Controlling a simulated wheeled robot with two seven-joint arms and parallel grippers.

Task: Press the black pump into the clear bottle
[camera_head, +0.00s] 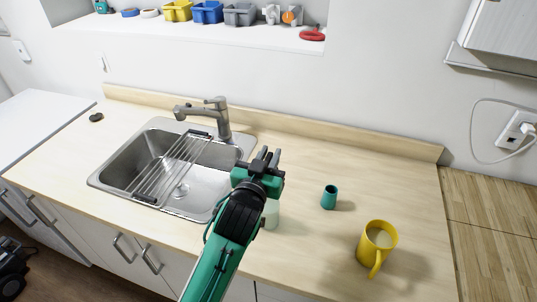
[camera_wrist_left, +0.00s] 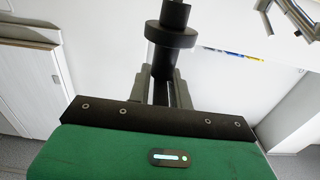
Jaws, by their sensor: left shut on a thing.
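My left gripper (camera_head: 267,158) is above the counter, right of the sink. In the left wrist view its fingers (camera_wrist_left: 163,90) are shut on the black pump (camera_wrist_left: 172,38). The pump has a wide collar and a stem that runs down between the fingers. In the head view the pump is hard to tell from the dark fingers. The clear bottle (camera_head: 271,214) stands on the counter, mostly hidden behind my left forearm. Only its right part shows, and its mouth is hidden. My right gripper is not in view.
A steel sink (camera_head: 120,169) with a rack and a faucet (camera_head: 222,118) is to the left. A teal cup (camera_head: 329,197) and a yellow mug (camera_head: 377,242) stand to the right. A small dark object (camera_head: 96,117) lies at the far left. The counter behind the cup is clear.

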